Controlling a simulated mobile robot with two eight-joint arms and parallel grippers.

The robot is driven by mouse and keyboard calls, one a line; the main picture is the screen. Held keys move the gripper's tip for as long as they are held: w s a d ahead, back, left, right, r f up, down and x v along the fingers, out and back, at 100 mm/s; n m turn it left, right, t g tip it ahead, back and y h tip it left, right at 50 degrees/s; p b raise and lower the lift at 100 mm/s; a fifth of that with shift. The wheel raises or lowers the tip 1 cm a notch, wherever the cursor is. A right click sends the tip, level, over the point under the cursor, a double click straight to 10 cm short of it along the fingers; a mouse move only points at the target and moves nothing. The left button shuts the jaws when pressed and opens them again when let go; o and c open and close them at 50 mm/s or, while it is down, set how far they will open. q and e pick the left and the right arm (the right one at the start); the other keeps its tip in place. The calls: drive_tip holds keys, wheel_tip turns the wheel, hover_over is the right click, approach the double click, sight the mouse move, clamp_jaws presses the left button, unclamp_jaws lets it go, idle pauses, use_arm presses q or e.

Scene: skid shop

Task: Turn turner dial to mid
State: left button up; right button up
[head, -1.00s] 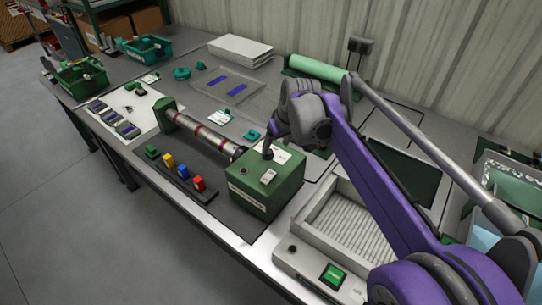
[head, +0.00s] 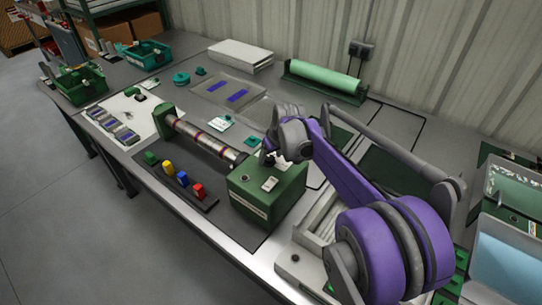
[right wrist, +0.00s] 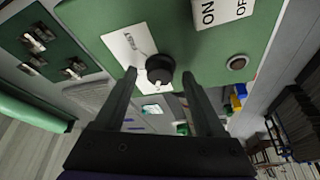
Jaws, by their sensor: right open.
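The turner is a green box (head: 259,203) with a striped roller (head: 202,139) running to a small green end stand. In the right wrist view its green panel (right wrist: 95,15) carries a black dial (right wrist: 160,68) with a light pointer, beside a white label. My right gripper (right wrist: 159,73) is open, and the dial shows between its fingertips with a gap on each side. I cannot tell whether the tips reach past the dial's face. In the head view my right gripper (head: 268,159) is small and dark above the box's back edge, and the dial is hidden. My left gripper is not in view.
An ON/OFF plate (right wrist: 222,10) and a round button (right wrist: 237,63) sit near the dial. Blue, yellow and red blocks (head: 183,178) stand in front of the roller. A green roll (head: 325,75) lies at the back by the wall. Teal bins (head: 147,53) stand far left.

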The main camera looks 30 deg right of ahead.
clamp_jaws()
idle(0.3)
drive_tip(key=shift+a+m, duration=0.1)
drive_tip(key=shift+m, duration=0.2)
drive_tip(key=m, duration=0.1)
drive_tip(key=m+h, duration=0.1)
drive_tip(key=m, duration=0.1)
drive_tip(key=m+h, duration=0.1)
drive_tip(key=m, duration=0.1)
drive_tip(key=shift+w+a+g, duration=0.1)
drive_tip(key=shift+a+g, duration=0.15)
drive_tip(key=shift+g, duration=0.05)
drive_tip(key=m+h, duration=0.1)
drive_tip(key=m, duration=0.2)
drive_tip(key=m+g, duration=0.1)
drive_tip(key=m, duration=0.2)
drive_tip(key=shift+w+a+g+h+p, duration=0.15)
drive_tip(key=shift+g+h+p, duration=0.15)
drive_tip(key=shift+h+p, duration=0.1)
